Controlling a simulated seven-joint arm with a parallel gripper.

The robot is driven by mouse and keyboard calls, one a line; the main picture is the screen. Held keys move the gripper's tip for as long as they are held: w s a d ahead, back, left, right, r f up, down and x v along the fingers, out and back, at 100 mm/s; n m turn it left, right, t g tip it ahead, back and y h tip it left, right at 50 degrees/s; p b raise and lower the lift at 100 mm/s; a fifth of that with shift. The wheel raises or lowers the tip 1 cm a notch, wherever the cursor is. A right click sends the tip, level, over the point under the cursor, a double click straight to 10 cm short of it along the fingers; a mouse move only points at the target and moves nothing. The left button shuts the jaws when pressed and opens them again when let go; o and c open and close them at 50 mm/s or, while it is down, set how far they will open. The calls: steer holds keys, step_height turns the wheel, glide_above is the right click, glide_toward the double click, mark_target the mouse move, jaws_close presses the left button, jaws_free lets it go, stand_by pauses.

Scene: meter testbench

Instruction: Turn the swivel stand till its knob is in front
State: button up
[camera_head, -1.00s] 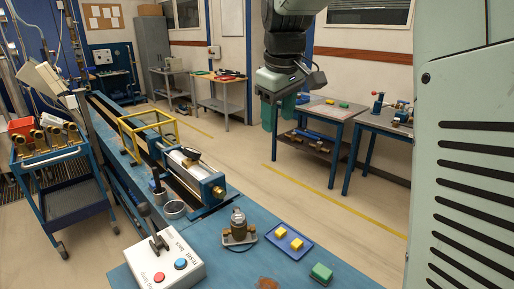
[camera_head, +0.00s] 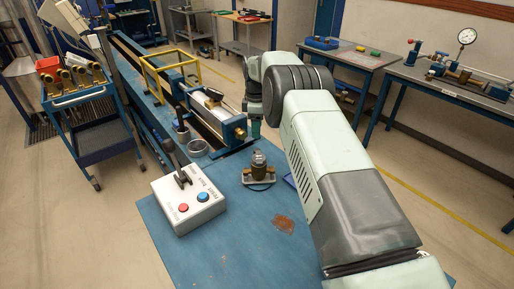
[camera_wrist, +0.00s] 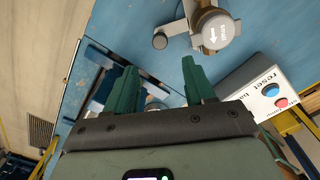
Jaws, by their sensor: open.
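The swivel stand (camera_head: 259,174) is a small brass and grey unit on a flat base on the blue bench. It stands upright behind a rust-brown patch. A dark round knob (camera_wrist: 160,41) shows to the left of that top. My gripper (camera_wrist: 160,66) is open, with two green fingers and nothing held between them. The fingers are apart from the stand, which lies beyond them at the upper right. In the head view my arm mostly hides the gripper.
A white control box (camera_head: 188,205) with a lever and red and blue buttons stands left of the stand. A blue tray (camera_head: 290,181) is mostly hidden by my arm.

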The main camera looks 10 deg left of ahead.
steer(key=f, duration=1)
steer(key=shift+w, duration=0.2)
jaws_close()
